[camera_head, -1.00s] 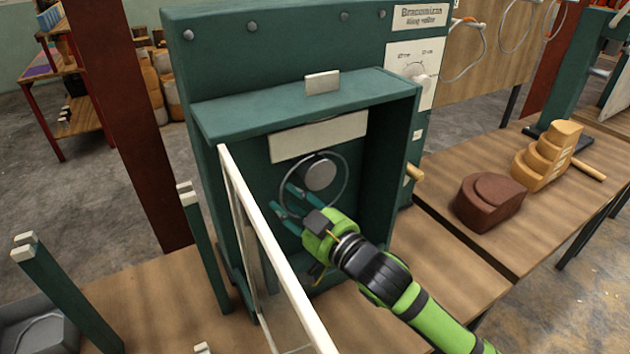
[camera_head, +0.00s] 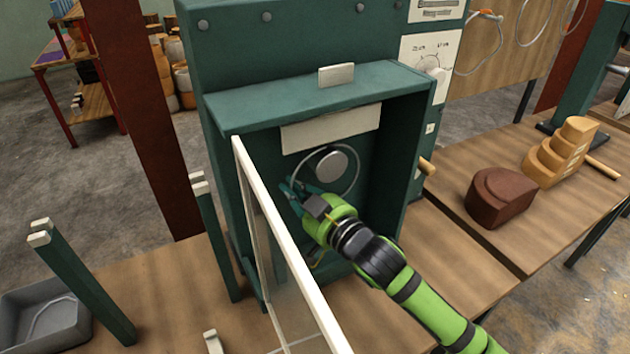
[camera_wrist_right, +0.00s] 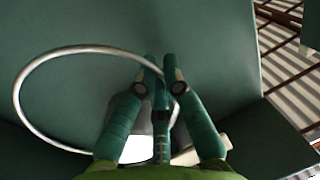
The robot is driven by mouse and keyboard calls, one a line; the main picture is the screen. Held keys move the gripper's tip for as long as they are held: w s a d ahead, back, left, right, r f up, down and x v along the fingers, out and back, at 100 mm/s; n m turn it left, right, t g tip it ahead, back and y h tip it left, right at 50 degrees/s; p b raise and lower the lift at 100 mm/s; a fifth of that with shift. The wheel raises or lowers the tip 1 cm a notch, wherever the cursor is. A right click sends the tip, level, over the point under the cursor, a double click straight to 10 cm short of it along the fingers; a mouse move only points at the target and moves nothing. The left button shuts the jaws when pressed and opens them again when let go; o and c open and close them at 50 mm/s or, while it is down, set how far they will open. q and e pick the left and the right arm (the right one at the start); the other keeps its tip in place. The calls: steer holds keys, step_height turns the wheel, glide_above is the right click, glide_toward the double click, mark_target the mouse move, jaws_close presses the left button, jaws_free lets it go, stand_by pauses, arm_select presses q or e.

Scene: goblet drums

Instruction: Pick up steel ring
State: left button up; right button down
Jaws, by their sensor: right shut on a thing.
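The steel ring (camera_head: 359,171) is a thin round hoop in the head view, in front of the back wall of the green box and around the round grey knob (camera_head: 331,166). My right gripper (camera_head: 289,188) is at the ring's left side, inside the box. In the wrist view the ring (camera_wrist_right: 18,95) arcs out to the left from the fingertips, and my right gripper (camera_wrist_right: 163,68) is shut on its rim. The ring's lower part is partly hidden by my gripper. My left gripper is not in view.
A white-framed clear door (camera_head: 290,262) stands open just left of my arm. Green posts (camera_head: 85,280) and a grey tray (camera_head: 22,297) are at the left. A brown block (camera_head: 500,198) and a stepped wooden block (camera_head: 560,150) stand on the right table.

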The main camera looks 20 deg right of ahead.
mark_target(294, 177)
steer(key=shift+r, duration=0.1)
steer(key=shift+r, duration=0.5)
step_height(294, 177, up, 2)
steer(key=p+v, duration=0.6)
steer(key=v, duration=1.2)
steer(key=shift+r, duration=0.1)
